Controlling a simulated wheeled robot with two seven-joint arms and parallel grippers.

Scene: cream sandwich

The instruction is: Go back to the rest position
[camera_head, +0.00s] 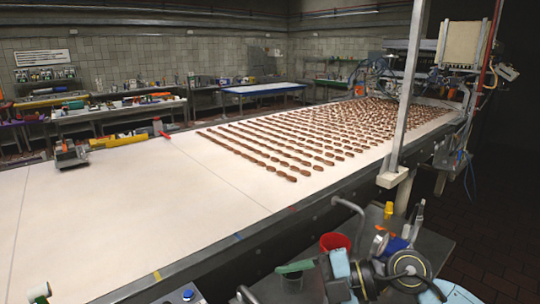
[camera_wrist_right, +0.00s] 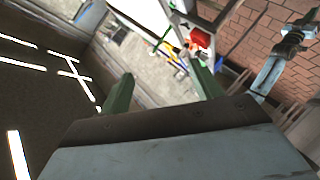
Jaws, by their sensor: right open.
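My right gripper shows in the right wrist view (camera_wrist_right: 162,88) with its two green fingers spread apart. Nothing is between the fingers. My left gripper cannot be made out in the head view. Several rows of brown sandwich pieces (camera_head: 285,147) lie on the white conveyor belt (camera_head: 120,215), well away from the right gripper.
A metal side table (camera_head: 430,247) with a red container (camera_head: 335,242) and a yellow item (camera_head: 388,210) stands close to my right arm. A metal post (camera_head: 408,90) rises at the conveyor's near side. Cluttered benches (camera_head: 120,108) stand behind.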

